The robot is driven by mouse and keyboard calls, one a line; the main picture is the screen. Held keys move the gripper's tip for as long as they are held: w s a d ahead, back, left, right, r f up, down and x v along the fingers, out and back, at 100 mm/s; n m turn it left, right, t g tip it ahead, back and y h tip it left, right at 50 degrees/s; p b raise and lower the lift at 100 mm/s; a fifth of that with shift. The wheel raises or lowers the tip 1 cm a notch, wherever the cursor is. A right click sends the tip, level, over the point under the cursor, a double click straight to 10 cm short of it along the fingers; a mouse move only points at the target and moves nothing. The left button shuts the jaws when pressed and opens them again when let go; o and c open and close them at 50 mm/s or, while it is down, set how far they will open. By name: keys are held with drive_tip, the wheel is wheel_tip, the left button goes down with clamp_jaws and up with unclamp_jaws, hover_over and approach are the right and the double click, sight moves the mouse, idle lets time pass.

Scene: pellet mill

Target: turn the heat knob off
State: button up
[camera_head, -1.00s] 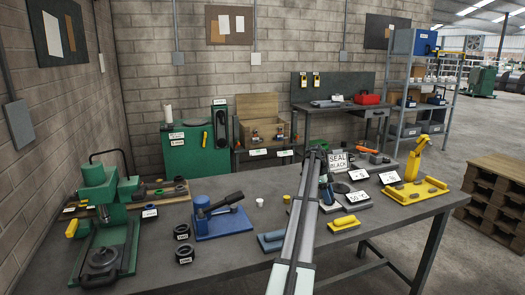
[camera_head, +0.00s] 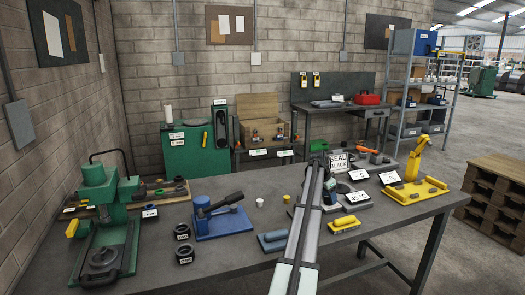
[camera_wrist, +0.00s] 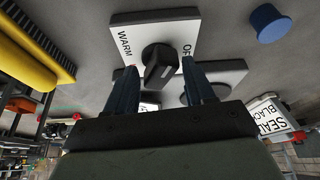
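The heat knob (camera_wrist: 158,66) is dark and sits on a white plate (camera_wrist: 140,38) lettered WARM on the left and, partly covered, what looks like OFF on the right in the wrist view. The knob's bar is slightly slanted. My gripper (camera_wrist: 159,72) is open, with one finger on each side of the knob; gaps show, and I cannot tell whether either finger touches it. In the head view my arm hides the knob. A small white card that seems to read 45 °C (camera_head: 355,198) stands to the right of my arm.
A blue cap-like piece (camera_wrist: 270,22) and a SEAL BLACK sign (camera_wrist: 270,117) are close to the gripper on the right. A yellow-handled block (camera_wrist: 25,65) is to the left. In the head view, a blue press (camera_head: 222,220) stands left of my arm and a yellow stand (camera_head: 415,185) right.

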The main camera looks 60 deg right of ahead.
drive_tip(key=n+t, duration=0.1)
drive_tip(key=n, duration=0.3)
drive_tip(key=shift+s+a+h, duration=0.1)
drive_tip(key=shift+s+h, duration=0.05)
drive_tip(key=shift+h, duration=0.25)
drive_tip(key=n+t, duration=0.1)
drive_tip(key=n, duration=0.2)
drive_tip(key=shift+s+n+t, duration=0.1)
drive_tip(key=shift+n+t, duration=0.3)
drive_tip(key=v, duration=1.4)
drive_tip(key=w+a+r+t+h, duration=0.1)
drive_tip(key=w+r+t+h, duration=0.1)
drive_tip(key=w, duration=1.2)
drive_tip(key=w+a+r+m+t+h, duration=0.1)
drive_tip(key=w+r+h, duration=0.3)
drive_tip(key=w, duration=1)
drive_tip(key=shift+w+a+r+m+t, duration=0.2)
drive_tip(key=shift+w+r+m+t, duration=0.15)
drive_tip(key=shift+t, duration=0.25)
